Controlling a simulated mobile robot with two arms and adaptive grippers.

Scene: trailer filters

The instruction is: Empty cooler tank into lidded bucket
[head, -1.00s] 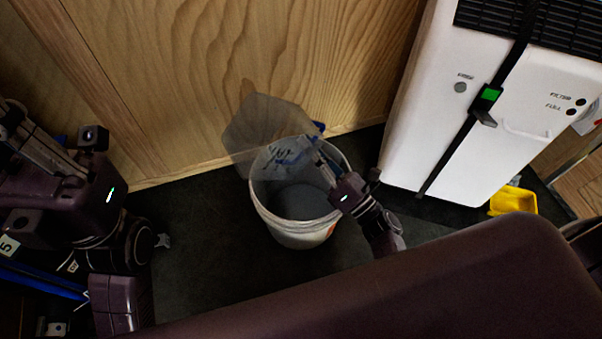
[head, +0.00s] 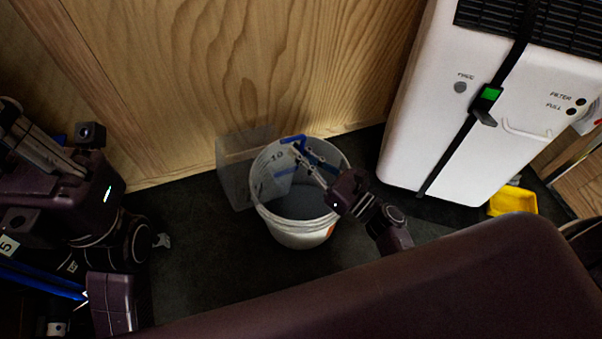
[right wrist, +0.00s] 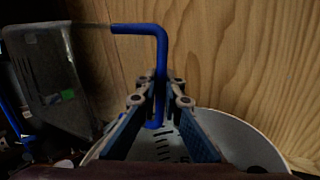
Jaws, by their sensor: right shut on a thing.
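A translucent tank (head: 234,172) with a blue handle (head: 293,139) is at the left and far side of a white bucket (head: 298,238), partly hidden by it. My right gripper (head: 312,160) is over the bucket's mouth and shut on the blue handle. In the right wrist view the fingers (right wrist: 160,97) pinch the handle's upright bar (right wrist: 161,58), with the tank (right wrist: 60,85) to the left. The bucket stands uncovered, with a grey inside; I cannot tell its liquid level. The white cooler (head: 430,120) stands at the right. My left gripper (head: 35,148) is at the left edge; its fingertips are unclear.
A wooden wall (head: 270,70) rises close behind the bucket. A yellow container (head: 513,201) sits on the floor beside the cooler. Dark floor (head: 200,265) is clear left of the bucket. A small grey piece (head: 161,240) lies near my left arm.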

